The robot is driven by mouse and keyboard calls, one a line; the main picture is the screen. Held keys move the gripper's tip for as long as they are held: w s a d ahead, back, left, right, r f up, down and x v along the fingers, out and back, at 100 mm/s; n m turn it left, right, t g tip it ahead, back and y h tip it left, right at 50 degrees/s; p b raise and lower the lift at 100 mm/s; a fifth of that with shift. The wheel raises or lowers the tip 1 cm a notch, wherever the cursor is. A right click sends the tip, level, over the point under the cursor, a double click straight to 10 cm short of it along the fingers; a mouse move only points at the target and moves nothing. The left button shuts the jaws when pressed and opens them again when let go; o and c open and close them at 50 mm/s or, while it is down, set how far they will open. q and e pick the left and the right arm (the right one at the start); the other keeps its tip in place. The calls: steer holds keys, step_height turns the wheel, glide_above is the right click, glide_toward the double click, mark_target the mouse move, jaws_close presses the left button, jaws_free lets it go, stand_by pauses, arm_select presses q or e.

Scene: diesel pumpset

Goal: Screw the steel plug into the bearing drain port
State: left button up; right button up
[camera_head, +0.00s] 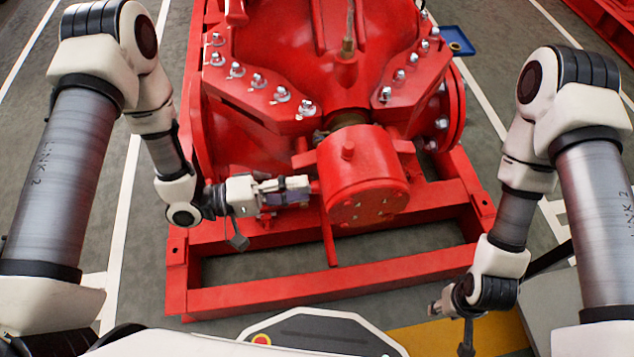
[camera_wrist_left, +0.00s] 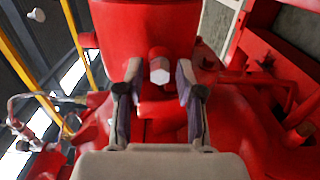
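The red bearing housing (camera_head: 345,172) is a round drum at the front of the red pump, and it also shows in the left wrist view (camera_wrist_left: 145,30). The steel plug (camera_wrist_left: 159,70) shows in the left wrist view as a pale hexagonal head at a red boss (camera_wrist_left: 158,52) on the housing. How deep it sits cannot be told. My left gripper (camera_head: 308,186) reaches in from the left against the housing's side. In the wrist view its fingers (camera_wrist_left: 159,78) stand apart on both sides of the plug, with gaps. My right gripper (camera_head: 447,322) hangs low at the right, away from the pump; its fingers are unclear.
The red base frame (camera_head: 330,284) runs below and around the housing, with a thin red pipe (camera_head: 328,240) under it. Bolted flanges (camera_head: 259,92) rise behind. A blue tray (camera_head: 458,40) stands at the back right. Grey floor is free left of the frame.

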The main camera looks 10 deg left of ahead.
arm_select(q)
jaws_close()
stand_by(0.3)
stand_by(0.3)
steer(key=m, duration=2.4)
